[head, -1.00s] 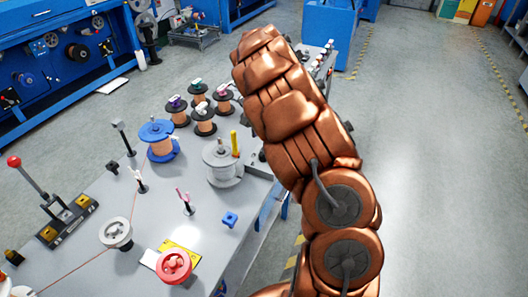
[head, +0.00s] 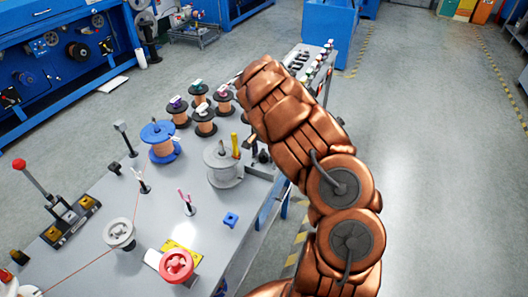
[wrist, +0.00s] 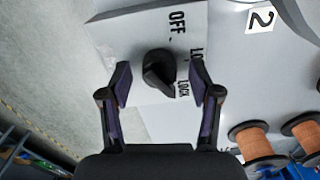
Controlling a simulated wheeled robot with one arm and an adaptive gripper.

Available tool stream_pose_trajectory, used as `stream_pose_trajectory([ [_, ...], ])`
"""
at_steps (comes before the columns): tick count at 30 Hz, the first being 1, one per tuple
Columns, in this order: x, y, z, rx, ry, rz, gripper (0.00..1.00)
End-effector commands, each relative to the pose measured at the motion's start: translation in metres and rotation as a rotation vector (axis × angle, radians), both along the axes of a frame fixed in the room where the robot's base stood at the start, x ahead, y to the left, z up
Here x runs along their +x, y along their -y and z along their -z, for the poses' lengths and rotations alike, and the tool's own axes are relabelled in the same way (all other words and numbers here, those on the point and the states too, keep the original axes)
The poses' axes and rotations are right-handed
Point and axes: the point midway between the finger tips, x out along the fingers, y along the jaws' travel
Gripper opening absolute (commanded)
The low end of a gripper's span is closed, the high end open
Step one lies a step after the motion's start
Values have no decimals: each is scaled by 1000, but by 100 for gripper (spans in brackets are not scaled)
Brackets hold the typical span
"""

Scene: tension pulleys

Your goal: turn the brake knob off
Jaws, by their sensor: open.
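The black brake knob (wrist: 158,68) sits on a white plate (wrist: 128,38) in the wrist view. The plate carries the word OFF above the knob and LOCK to its right and lower right. The knob's ridge appears to slant toward the lower-right LOCK lettering. My gripper (wrist: 160,80) is open, with one dark finger to the left of the knob and one to its right. A gap shows on each side in the picture; how far the tips are above the plate is hard to tell. In the head view I do not see the knob or gripper; my arm covers that area.
The grey table (head: 133,195) holds a blue spool (head: 160,148), a grey spool (head: 222,168), a red spool (head: 176,266), a red-knobbed lever (head: 19,164) and several copper spools beyond. In the wrist view, copper spools (wrist: 255,142) stand at lower right. Floor right of my arm is clear.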

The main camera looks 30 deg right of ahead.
Motion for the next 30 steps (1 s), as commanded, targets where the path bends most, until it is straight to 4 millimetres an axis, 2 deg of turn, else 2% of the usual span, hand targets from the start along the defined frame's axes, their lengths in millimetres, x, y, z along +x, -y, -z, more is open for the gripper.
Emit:
stream_pose_trajectory([
  [6,0,0,0,0,0,0,63],
  [23,1,0,0,-1,1,0,5],
  [30,1,0,1,0,3,-13,3],
])
